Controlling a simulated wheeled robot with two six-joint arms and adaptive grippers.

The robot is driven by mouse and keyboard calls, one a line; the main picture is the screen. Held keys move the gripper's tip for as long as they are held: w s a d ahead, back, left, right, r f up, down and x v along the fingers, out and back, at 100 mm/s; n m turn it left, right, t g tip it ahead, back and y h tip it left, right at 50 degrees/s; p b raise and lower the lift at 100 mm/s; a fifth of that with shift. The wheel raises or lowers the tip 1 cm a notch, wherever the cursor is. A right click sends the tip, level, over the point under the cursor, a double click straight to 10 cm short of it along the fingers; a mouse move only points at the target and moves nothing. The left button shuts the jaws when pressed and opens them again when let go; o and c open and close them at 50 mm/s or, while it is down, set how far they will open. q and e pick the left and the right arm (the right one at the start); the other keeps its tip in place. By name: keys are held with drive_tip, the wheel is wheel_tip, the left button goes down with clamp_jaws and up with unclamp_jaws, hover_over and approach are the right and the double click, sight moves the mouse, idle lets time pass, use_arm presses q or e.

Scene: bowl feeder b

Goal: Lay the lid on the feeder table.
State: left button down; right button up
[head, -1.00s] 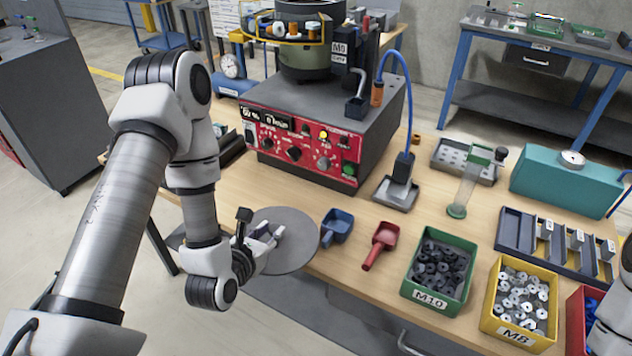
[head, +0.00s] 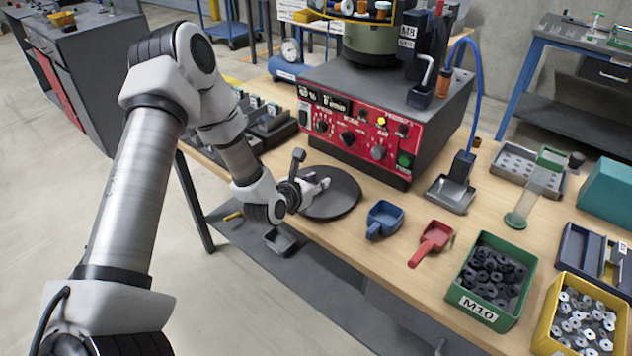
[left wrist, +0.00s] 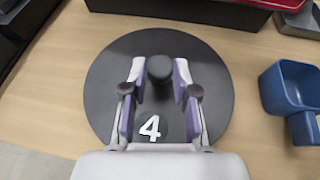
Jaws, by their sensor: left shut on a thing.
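The lid (head: 345,195) is a flat dark round disc with a black knob. It is over the wooden feeder table (head: 345,248), between the table's front edge and the feeder's red control panel. My left gripper (head: 320,184) is shut on the knob. In the left wrist view, the fingers (left wrist: 158,85) stand on both sides of the knob, and the lid (left wrist: 218,90) looks level. A white 4 shows near the lid's edge. I cannot tell whether the lid touches the table. My right gripper is out of view.
The feeder's control box (head: 355,135) stands just behind the lid. A blue scoop (head: 385,218) lies close to its right, then a red scoop (head: 432,240) and a green bin (head: 495,280). Dark racks (head: 268,125) sit behind on the left. Bare wood surrounds the lid.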

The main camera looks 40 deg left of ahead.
use_arm(q)
drive_tip(key=shift+f, duration=0.35)
drive_tip(key=shift+f+b, duration=0.15)
drive_tip(key=shift+b, duration=0.15)
drive_tip(key=c, duration=0.9)
unclamp_jaws()
